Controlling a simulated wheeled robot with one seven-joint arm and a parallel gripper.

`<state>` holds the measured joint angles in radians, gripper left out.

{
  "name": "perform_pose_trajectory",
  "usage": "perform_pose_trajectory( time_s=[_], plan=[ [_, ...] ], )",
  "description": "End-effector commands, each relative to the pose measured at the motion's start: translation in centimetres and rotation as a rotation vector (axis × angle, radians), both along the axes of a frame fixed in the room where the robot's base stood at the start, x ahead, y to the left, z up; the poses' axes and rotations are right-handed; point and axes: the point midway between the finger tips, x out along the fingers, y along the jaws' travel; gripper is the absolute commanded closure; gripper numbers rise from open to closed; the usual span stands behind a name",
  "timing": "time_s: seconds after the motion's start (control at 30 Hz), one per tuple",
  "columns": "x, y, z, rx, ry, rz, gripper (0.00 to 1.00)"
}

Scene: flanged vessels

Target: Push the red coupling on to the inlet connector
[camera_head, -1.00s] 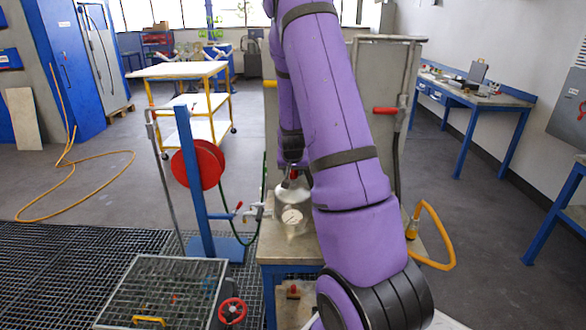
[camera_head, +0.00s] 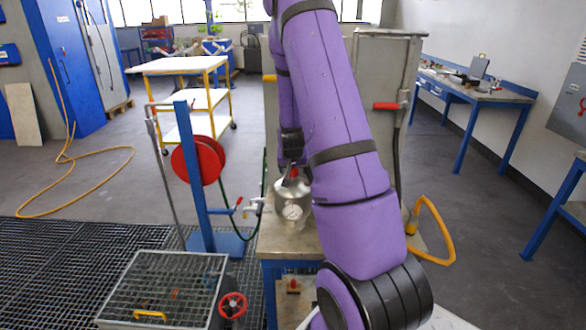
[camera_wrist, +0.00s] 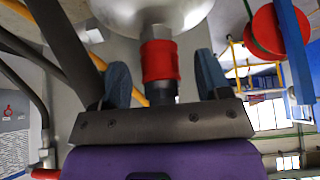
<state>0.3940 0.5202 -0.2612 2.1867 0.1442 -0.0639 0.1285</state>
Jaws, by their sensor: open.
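The red coupling (camera_wrist: 160,62) stands between my gripper's two blue-grey fingers in the wrist view, with a gap on each side. My gripper (camera_wrist: 161,60) is open and straddles it. A grey metal fitting (camera_wrist: 157,31) lies between the coupling and the rounded metal vessel (camera_wrist: 150,12); I cannot tell how far the coupling sits over it. A dark stem shows on the coupling's gripper side. In the head view, the vessel (camera_head: 291,208) with a dial gauge stands on a bench, and a small red part (camera_head: 294,173) shows above it. My arm partly hides this area.
A red hose reel (camera_head: 199,160) on a blue post stands left of the bench, with a small red-handled valve (camera_head: 238,202) near it. A grey cabinet (camera_head: 385,75) stands behind. A yellow hose loop (camera_head: 432,230) sticks out at the right.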

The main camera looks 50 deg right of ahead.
Motion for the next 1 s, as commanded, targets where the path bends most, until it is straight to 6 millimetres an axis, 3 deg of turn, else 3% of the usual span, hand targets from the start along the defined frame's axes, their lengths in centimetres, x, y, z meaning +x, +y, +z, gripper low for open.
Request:
perform_pose_trajectory(
  time_s=[0.17,0.6,1.0],
  plan=[
    [-0.4,0.5,1.2,-0.002,-0.001,0.001,0.30],
    [-2.6,3.3,7.2,-0.001,-0.003,0.003,0.30],
    [-3.5,4.1,9.2,-0.001,-0.001,0.001,0.30]
  ],
)
